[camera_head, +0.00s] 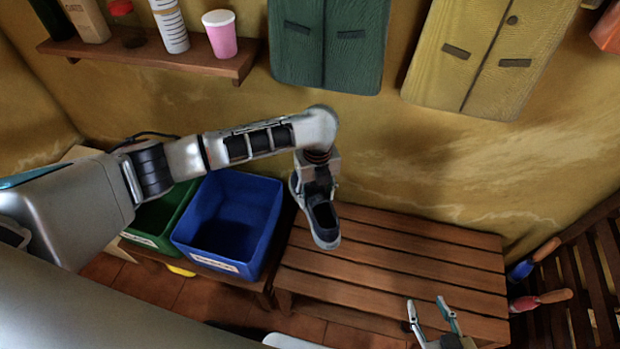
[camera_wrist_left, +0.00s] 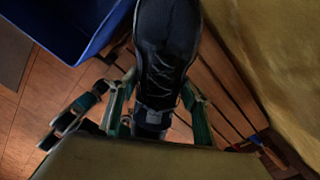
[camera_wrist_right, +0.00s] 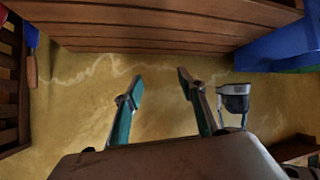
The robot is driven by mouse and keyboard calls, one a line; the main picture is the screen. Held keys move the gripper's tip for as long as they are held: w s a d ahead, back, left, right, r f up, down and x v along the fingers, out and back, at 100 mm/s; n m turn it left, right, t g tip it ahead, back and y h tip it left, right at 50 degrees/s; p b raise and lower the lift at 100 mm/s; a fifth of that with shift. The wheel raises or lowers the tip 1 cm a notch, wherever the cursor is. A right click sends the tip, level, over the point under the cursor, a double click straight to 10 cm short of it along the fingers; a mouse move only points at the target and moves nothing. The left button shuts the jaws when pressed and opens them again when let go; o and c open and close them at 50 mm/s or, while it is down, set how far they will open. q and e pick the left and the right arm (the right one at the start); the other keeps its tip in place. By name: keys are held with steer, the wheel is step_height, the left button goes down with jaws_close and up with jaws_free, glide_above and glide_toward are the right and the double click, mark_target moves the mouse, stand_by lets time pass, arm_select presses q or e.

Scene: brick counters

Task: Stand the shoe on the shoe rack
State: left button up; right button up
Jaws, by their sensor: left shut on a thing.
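A dark shoe with laces and a grey edge (camera_head: 326,226) hangs in my left gripper (camera_head: 315,188), one end angled downward. It appears above the left end of the shoe rack, a brown slatted wooden bench (camera_head: 420,262). In the left wrist view the shoe (camera_wrist_left: 166,45) lies between the closed fingers of the gripper (camera_wrist_left: 160,108), with rack slats behind it. Whether it touches the rack is hard to tell; it looks raised. My right gripper (camera_head: 425,302) is open and empty over the rack's front right part; its fingers (camera_wrist_right: 160,77) stand apart in the right wrist view.
A blue bin (camera_head: 190,235) and a green bin (camera_head: 140,238) stand left of the rack. A wall shelf (camera_head: 200,62) holds a pink cup and bottles. Green (camera_head: 330,70) and yellow (camera_head: 470,90) shutters hang behind. Tools with blue and red parts are at the right. Most slats are bare.

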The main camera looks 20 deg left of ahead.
arm_select(q)
steer(key=s+f+m, duration=0.2)
steer(key=f+m, duration=0.1)
steer(key=f, duration=0.1)
steer(key=s+d+f+m+b, duration=0.1)
steer(key=f+m, duration=0.2)
steer(key=f, duration=0.2)
steer(key=s+d+f+m+b, duration=0.1)
steer(key=s+f+m, duration=0.1)
steer(key=f, duration=0.3)
steer(key=shift+s+m, duration=0.3)
steer(key=shift+m, duration=0.1)
steer(key=shift+w+f+b, duration=0.1)
steer(key=shift+f+b, duration=0.45)
steer(key=shift+w, duration=0.1)
arm_select(e)
steer(key=shift+s+d+f, duration=0.1)
steer(key=shift+d+f, duration=0.2)
steer(key=shift+f, duration=0.45)
steer(key=shift+s+d+f, duration=0.1)
steer(key=shift+d+f, duration=0.2)
steer(key=shift+f, duration=0.4)
steer(key=shift+f, duration=0.15)
arm_select(q)
steer(key=shift+f+b, duration=0.3)
steer(key=shift+f, duration=0.15)
arm_select(e)
steer(key=shift+s+f+g, duration=0.3)
steer(key=shift+s+f, duration=0.1)
steer(key=shift+f, duration=0.15)
